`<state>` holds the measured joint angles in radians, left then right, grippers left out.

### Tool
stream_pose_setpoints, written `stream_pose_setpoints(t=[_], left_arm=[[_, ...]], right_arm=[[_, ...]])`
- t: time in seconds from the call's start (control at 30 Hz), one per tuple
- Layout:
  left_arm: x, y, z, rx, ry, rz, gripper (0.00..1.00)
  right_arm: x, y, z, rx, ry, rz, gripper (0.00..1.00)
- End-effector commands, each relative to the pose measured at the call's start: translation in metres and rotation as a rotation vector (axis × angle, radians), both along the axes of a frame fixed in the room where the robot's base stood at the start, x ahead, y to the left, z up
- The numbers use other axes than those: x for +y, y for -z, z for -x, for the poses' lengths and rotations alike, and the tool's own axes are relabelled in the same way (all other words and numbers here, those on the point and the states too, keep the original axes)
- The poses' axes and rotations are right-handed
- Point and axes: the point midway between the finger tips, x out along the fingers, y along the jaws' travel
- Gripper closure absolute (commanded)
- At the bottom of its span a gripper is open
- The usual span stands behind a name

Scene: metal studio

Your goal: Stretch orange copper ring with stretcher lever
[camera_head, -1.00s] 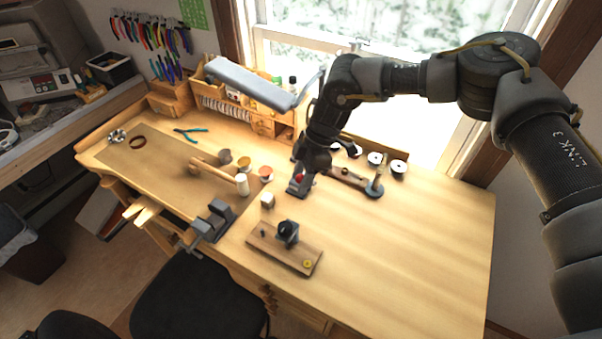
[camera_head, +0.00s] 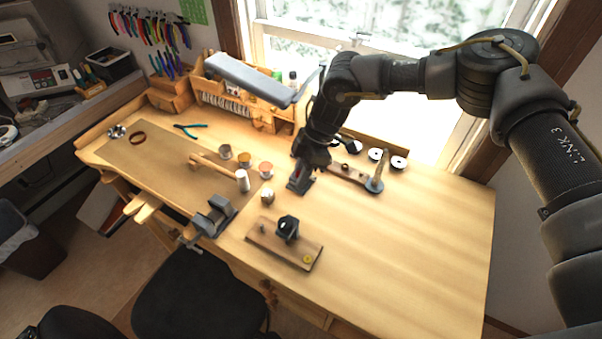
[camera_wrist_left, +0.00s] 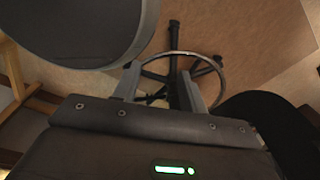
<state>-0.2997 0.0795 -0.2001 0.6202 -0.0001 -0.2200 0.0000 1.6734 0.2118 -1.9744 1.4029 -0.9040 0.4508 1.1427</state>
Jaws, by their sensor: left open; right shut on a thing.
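A brown-orange ring (camera_head: 137,139) lies flat at the far left of the workbench mat in the head view; it looks like the copper ring. My right gripper (camera_head: 300,181) points down at the middle of the bench, far to the right of that ring. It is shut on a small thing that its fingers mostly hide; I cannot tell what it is. Just right of it lies a long brown tool (camera_head: 346,174) with a round grey end and an upright post, possibly the stretcher with its lever. My left gripper (camera_wrist_left: 160,75) is open and empty in the left wrist view, above the floor.
A vise (camera_head: 214,214) sits at the front edge. A wooden board with a dark fixture (camera_head: 264,243) lies in front. The bench's right side is clear.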

Motion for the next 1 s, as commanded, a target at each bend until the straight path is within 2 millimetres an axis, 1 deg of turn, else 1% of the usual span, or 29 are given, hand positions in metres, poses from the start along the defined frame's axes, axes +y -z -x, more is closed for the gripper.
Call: stream_pose_setpoints(t=[0.03, 0.27, 0.47, 0.8, 1.0], left_arm=[[0.000, 0.002, 0.000, 0.000, 0.000, 0.000, 0.58], [0.000, 0.004, 0.000, 0.000, 0.000, 0.000, 0.58], [0.000, 0.011, 0.000, 0.001, 0.000, 0.000, 0.58], [0.000, 0.029, 0.000, 0.001, 0.000, 0.000, 0.58], [0.000, 0.037, 0.000, 0.001, 0.000, 0.000, 0.58]], right_arm=[[0.000, 0.003, 0.002, 0.006, 0.002, 0.002, 1.00], [0.002, 0.007, 0.006, 0.008, 0.001, 0.002, 1.00], [0.006, 0.016, 0.012, 0.010, 0.000, 0.003, 1.00], [0.016, 0.042, 0.029, 0.012, -0.001, 0.004, 1.00], [0.019, 0.056, 0.036, 0.012, 0.000, 0.007, 1.00]])
